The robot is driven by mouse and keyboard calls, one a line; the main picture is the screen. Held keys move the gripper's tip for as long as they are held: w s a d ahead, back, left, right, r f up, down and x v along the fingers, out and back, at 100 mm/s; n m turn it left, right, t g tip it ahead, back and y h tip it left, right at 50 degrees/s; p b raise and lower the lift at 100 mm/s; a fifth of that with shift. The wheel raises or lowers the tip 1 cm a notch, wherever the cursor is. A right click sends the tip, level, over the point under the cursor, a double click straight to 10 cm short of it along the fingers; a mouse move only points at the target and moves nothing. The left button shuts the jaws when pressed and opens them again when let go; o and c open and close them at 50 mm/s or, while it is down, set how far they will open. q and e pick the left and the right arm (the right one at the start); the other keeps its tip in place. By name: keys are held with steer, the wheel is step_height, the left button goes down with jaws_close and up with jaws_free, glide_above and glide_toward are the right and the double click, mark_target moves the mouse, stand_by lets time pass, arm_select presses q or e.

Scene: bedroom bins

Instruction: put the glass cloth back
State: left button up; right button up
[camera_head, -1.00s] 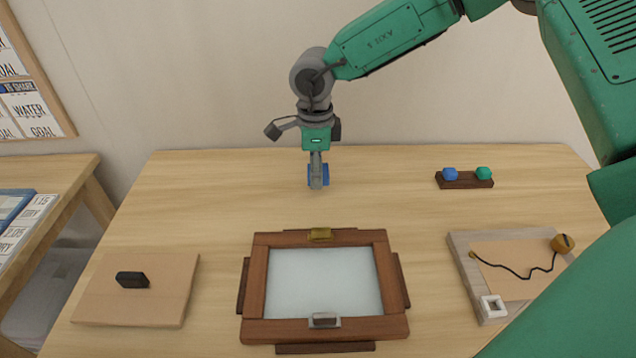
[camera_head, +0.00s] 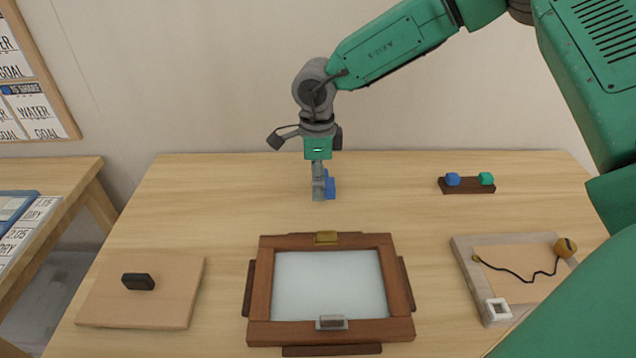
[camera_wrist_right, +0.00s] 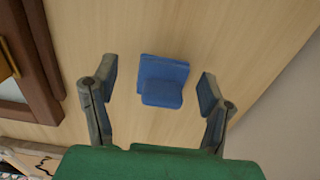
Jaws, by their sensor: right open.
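The blue folded piece (camera_head: 329,188), which I take for the glass cloth, is at the back middle of the table. In the right wrist view the blue piece (camera_wrist_right: 162,82) has a taller back part and a thick front part. My right gripper (camera_head: 319,193) points down at it and partly hides it in the head view. The wrist view shows my right gripper (camera_wrist_right: 161,95) open, with one finger on each side of the blue piece and a gap to both. My left gripper is not in view.
A wooden frame with a pale glass pane (camera_head: 330,285) lies front centre. A board with a black handle (camera_head: 138,282) lies left. A board with a cord and knob (camera_head: 520,272) lies right. A dark rack (camera_head: 466,186) with blue and green pieces stands back right.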

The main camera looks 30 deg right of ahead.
steer(key=r, duration=0.3)
steer(key=r+p, duration=0.1)
steer(key=r, duration=0.2)
steer(key=d+r+p, duration=0.1)
steer(key=r, duration=0.2)
steer(key=shift+d+r, duration=0.1)
steer(key=shift+r, duration=0.35)
steer(key=shift+a+r, duration=0.15)
steer(key=shift+a, duration=0.25)
steer(key=shift+d, duration=0.1)
